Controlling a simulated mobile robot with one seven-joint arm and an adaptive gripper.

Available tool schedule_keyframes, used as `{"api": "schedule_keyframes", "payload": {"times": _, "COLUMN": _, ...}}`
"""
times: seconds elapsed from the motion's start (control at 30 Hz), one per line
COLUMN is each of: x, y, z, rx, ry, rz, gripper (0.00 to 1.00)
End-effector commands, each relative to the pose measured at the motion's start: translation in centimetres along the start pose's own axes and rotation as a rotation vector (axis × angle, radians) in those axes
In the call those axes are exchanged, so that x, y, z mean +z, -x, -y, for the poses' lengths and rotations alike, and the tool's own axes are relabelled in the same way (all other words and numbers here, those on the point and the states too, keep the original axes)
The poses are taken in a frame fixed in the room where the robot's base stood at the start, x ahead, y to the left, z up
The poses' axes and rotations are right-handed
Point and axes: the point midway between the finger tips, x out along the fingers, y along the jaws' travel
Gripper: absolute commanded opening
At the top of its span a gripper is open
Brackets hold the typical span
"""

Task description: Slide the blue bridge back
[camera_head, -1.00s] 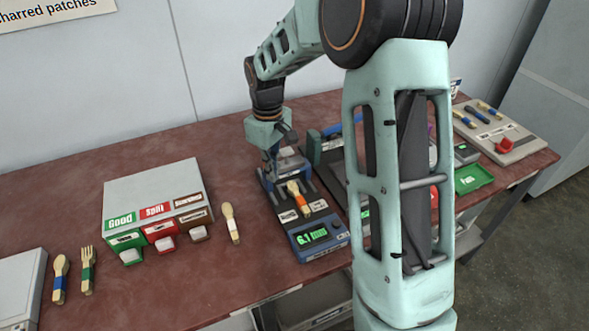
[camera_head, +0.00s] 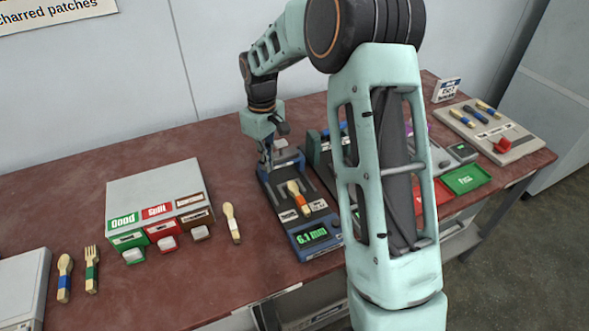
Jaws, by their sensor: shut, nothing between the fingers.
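A gauge (camera_head: 312,249) with a blue front and a green "6.1 mm" display stands in the middle of the table. A wooden spoon (camera_head: 303,203) with an orange band lies lengthwise on its dark bed, between grey rails. My gripper (camera_head: 266,164) is shut and empty, pointing down at the gauge's back left corner; I cannot tell whether it touches the gauge. The bridge is not clearly made out: a pale block shows at the gauge's back, partly behind my gripper, and a small blue part (camera_head: 343,128) shows behind my arm on the neighbouring machine.
A sorting box (camera_head: 155,187) with Good, Split and a third slot stands left, with a spoon (camera_head: 231,222) beside it. A spoon and a fork lie farther left. My arm hides much of the machine right of the gauge. A green tray (camera_head: 467,180) and a utensil board (camera_head: 515,140) are right.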

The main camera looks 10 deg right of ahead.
Motion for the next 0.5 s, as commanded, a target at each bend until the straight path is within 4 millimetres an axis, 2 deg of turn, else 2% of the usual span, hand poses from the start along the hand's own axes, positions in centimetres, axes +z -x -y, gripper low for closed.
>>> {"api": "schedule_keyframes", "payload": {"times": 0.2, "x": -0.80, "y": 0.08, "z": -0.46, "rx": 0.000, "ry": 0.000, "rz": -0.001, "gripper": 0.00}}
{"api": "schedule_keyframes", "payload": {"times": 0.5, "x": -0.17, "y": -0.04, "z": -0.13, "rx": 0.000, "ry": 0.000, "rz": 0.000, "gripper": 0.00}}
